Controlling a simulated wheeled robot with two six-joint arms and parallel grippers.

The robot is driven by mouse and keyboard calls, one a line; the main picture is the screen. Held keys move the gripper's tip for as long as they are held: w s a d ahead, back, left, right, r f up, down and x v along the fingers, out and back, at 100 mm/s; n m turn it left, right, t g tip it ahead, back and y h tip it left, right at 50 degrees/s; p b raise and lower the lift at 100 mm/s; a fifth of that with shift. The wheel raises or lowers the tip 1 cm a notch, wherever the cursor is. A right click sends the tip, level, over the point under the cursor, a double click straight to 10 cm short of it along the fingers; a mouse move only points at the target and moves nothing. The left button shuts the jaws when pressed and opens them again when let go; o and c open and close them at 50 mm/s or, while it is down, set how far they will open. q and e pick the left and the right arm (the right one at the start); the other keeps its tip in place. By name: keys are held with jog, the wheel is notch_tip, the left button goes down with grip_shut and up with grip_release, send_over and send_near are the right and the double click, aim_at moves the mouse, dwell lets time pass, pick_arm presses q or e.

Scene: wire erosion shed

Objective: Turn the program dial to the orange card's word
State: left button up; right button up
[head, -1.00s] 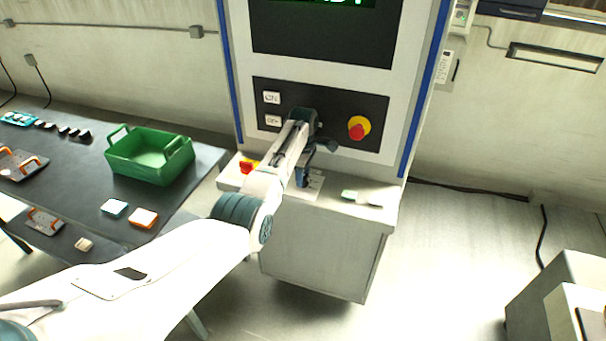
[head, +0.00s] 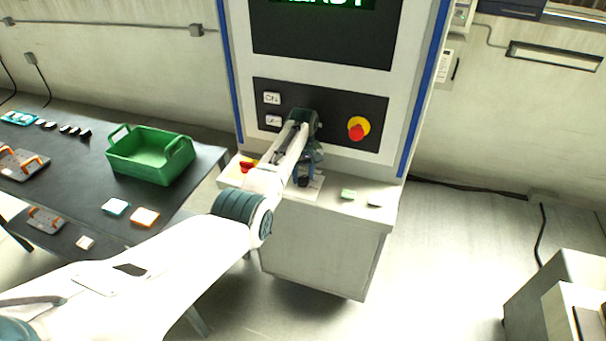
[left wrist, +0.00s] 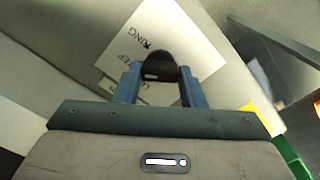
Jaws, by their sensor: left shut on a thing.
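The program dial (left wrist: 160,66) is a dark round knob on a white label plate (left wrist: 190,40), on the ledge of the machine. My left gripper (left wrist: 158,85) is shut on the dial, with one blue finger on each side. In the head view my left gripper (head: 306,172) points down at the ledge and mostly hides the dial. The plate shows partial words such as "KING"; others are cut off or covered, and I cannot tell which word the dial points at. The orange card (head: 144,217) lies flat on the dark table; its word is too small to read. My right gripper is not in view.
A blue-edged card (head: 115,207) lies beside the orange card. A green bin (head: 150,165) stands behind them on the table. The upright panel carries a red-and-yellow stop button (head: 358,129).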

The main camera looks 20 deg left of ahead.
aim_at(303, 177)
pick_arm(q)
jog(key=m, duration=0.4)
jog(key=shift+r+m, duration=0.1)
jog(key=shift+m, duration=2.8)
jog(key=shift+w, duration=0.1)
jog(key=o, duration=1)
notch_tip(303, 177, up, 11)
jog(key=b, duration=0.4)
